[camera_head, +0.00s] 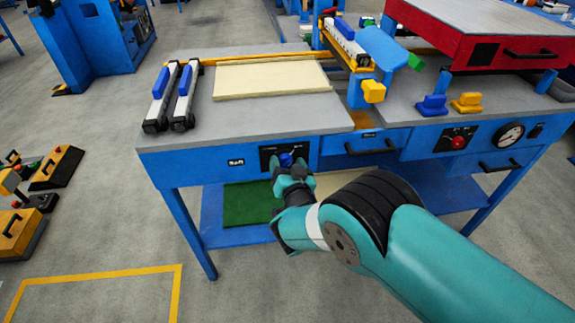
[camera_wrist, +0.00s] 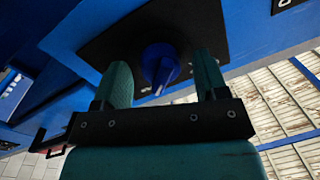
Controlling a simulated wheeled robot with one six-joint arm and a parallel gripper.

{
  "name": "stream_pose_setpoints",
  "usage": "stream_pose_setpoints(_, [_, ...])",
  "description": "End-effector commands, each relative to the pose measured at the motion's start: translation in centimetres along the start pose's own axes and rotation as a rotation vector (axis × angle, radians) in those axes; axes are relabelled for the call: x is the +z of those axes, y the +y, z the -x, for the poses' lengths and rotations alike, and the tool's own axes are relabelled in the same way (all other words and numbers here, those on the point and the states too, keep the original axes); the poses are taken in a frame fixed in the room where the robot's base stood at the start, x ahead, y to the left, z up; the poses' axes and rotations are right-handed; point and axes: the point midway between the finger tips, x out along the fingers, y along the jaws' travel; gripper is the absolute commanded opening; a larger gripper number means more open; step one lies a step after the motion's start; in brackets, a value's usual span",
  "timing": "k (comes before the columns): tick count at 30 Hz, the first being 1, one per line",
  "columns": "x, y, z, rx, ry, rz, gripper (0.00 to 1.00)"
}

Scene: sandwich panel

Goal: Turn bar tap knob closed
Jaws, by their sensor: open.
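The bar tap knob (camera_wrist: 160,66) is blue and sits on a black plate (camera_wrist: 110,45) on the blue front of the workbench. In the head view the knob (camera_head: 286,159) shows just beyond my gripper (camera_head: 291,171). In the wrist view my gripper (camera_wrist: 163,82) has its two teal fingers apart, one on each side of the knob. A gap shows between the knob and each finger, so the fingers do not appear to grip it. The knob's narrow grip is slightly tilted in the wrist view. Its full pointer position is hard to read.
The grey bench top (camera_head: 270,118) holds a cream panel (camera_head: 270,78) and two blue-handled bars (camera_head: 185,95). To the right are a red switch (camera_head: 458,142), a gauge (camera_head: 510,134) and a red box (camera_head: 490,35). A lower shelf (camera_head: 215,215) lies below the knob.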

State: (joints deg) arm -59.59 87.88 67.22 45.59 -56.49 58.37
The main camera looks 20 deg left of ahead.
Motion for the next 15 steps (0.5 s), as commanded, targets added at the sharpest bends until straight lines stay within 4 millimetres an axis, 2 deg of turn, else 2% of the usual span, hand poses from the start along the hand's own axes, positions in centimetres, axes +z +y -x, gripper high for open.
stream_pose_setpoints(7, [0.01,0.01,-0.10,0.000,0.000,-0.001,0.66])
stream_pose_setpoints(8, [0.01,0.01,-0.10,0.000,0.000,-0.001,0.64])
stream_pose_setpoints(14, [0.01,0.01,-0.09,0.000,0.000,0.000,0.18])
stream_pose_setpoints(15, [0.01,0.01,-0.08,0.000,0.000,0.000,0.17])
